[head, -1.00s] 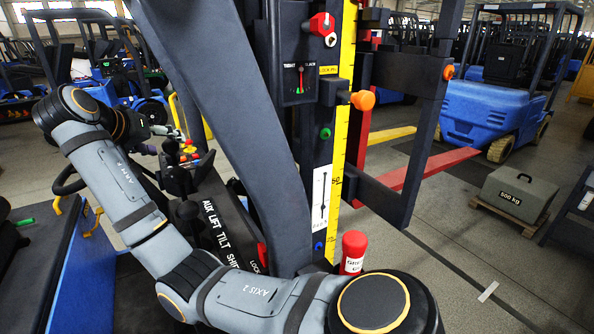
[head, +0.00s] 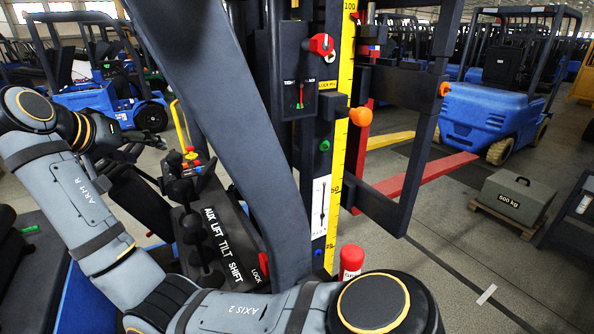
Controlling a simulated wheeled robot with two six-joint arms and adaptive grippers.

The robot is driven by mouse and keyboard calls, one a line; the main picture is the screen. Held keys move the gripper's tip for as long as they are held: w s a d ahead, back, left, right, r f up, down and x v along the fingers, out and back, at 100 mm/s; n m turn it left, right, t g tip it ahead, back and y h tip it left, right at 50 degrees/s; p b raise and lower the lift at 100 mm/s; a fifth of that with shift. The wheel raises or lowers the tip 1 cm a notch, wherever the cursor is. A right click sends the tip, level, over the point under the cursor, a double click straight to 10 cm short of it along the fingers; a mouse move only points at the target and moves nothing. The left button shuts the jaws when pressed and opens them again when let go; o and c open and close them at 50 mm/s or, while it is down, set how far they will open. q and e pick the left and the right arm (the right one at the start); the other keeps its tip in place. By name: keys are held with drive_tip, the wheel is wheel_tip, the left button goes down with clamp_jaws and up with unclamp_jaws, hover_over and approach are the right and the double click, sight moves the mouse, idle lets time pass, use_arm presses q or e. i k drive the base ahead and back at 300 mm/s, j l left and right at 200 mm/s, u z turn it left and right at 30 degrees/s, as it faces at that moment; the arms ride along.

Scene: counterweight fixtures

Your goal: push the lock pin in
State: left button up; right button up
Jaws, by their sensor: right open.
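The lock pin shows as an orange knob (head: 361,116) at the right side of the dark mast, beside the yellow scale and below a small "LOCK PIN" label. It stands out to the right; how deep its shaft sits is hidden. My right gripper (head: 155,139) is at the left, small and dark, above the lever console and well apart from the pin. It is open, with nothing visible between its fingers. My right arm crosses the lower left of the head view. My left gripper is not in view.
A red knob (head: 321,44) sits above a tight/slack gauge (head: 299,93). A lever console (head: 222,240) and a red-capped cylinder (head: 351,258) stand low in front. The fork carriage (head: 405,150) borders the pin's right side. A 500 kg weight (head: 518,195) sits at right.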

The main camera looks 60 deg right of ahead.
sight(361, 116)
drive_tip(key=j, duration=0.5)
drive_tip(key=k+j, duration=0.15)
drive_tip(key=j, duration=0.8)
drive_tip(key=k, duration=0.05)
